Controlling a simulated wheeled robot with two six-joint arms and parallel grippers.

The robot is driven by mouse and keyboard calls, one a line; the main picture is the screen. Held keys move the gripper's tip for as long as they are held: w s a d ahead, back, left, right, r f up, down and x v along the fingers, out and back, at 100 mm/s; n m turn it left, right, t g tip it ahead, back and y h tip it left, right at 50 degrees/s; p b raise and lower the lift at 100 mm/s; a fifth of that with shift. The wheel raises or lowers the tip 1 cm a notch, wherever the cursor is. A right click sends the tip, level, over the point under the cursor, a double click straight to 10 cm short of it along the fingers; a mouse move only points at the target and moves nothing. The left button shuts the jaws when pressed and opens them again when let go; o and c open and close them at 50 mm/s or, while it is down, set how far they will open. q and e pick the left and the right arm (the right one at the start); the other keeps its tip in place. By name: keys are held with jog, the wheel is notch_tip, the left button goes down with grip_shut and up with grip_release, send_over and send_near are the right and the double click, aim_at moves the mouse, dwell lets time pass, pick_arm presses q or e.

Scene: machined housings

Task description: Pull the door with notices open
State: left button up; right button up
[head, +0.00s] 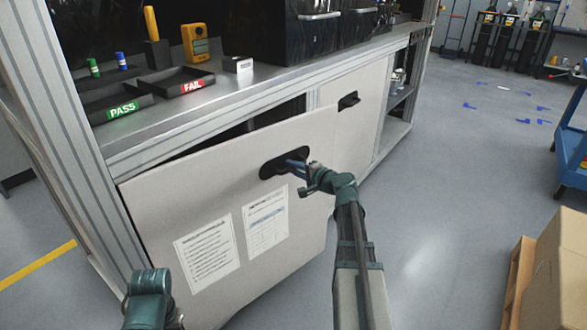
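The door with notices (165,195) is a light grey panel below the workbench, with two white printed sheets (207,253) on its lower part.
A second door (355,125) with a dark handle is to the right. The bench top (255,85) holds PASS and FAIL trays, a yellow meter and black bins. A cardboard box (560,265) stands at the lower right, a blue cart (572,150) above it. Floor between is clear.

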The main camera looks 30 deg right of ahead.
grip_shut()
dwell(1.1)
